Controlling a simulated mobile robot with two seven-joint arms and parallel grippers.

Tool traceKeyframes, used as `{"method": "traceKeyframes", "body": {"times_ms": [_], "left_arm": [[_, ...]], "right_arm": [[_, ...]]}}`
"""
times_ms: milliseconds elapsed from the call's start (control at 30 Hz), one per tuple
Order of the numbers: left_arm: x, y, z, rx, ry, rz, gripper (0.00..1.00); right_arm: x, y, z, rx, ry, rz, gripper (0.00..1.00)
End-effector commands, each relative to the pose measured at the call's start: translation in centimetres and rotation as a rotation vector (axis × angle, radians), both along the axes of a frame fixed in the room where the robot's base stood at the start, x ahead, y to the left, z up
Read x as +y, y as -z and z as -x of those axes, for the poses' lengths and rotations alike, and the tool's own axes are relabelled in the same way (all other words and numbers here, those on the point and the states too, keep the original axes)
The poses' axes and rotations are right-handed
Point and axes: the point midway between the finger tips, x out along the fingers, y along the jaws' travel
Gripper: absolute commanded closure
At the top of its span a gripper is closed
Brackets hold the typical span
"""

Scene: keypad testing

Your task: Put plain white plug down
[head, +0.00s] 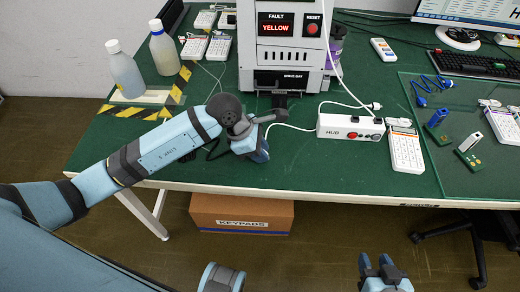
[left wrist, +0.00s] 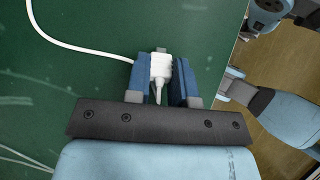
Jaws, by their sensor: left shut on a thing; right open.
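My left gripper (head: 262,154) is over the green mat near the table's front edge. In the left wrist view its blue fingers (left wrist: 164,82) are shut on the plain white plug (left wrist: 160,66). The plug's white cable (left wrist: 80,47) curves away to the left over the green surface. In the head view the plug is hidden by the gripper; I cannot tell whether it touches the mat. My right gripper (head: 382,268) is open and empty, in front of the table and below its edge.
A white hub box (head: 350,127) stands right of my left gripper, beside a white keypad (head: 406,150). Bottles (head: 125,70) are at the back left. A KEYPADS carton (head: 242,213) is under the table. Mat left of the hub is mostly clear.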

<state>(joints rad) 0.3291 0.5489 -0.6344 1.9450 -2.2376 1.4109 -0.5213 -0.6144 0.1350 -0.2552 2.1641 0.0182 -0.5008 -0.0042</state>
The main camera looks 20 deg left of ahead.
Motion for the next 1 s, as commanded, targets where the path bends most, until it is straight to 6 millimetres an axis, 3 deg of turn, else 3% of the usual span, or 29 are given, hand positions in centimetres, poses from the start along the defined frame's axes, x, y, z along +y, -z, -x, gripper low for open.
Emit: {"method": "traceKeyframes", "body": {"times_ms": [100, 133, 233, 500, 667, 1000], "left_arm": [[0.0, 0.6, 0.0, 0.000, 0.000, -0.001, 1.00], [0.0, 0.5, 0.0, 0.000, 0.000, -0.001, 0.73], [0.0, 0.4, 0.0, 0.000, 0.000, -0.001, 0.53], [0.0, 0.3, 0.0, 0.000, 0.000, 0.000, 0.53], [0.4, -1.0, 0.0, -0.001, -0.001, -0.001, 0.53], [3.7, -7.4, 0.9, -0.002, -0.001, -0.003, 0.53]], "right_arm": [[0.0, 0.3, 0.0, -0.002, -0.001, -0.003, 0.57], [0.1, 0.1, 0.0, -0.003, 0.000, -0.004, 0.57], [0.1, 0.0, 0.0, -0.004, 0.000, -0.004, 0.57], [0.1, -0.2, 0.0, -0.005, -0.002, -0.004, 0.57], [0.0, -0.6, 0.0, -0.003, -0.001, 0.001, 0.57], [-0.2, -0.5, 0.1, 0.006, 0.000, 0.012, 0.57]]}}
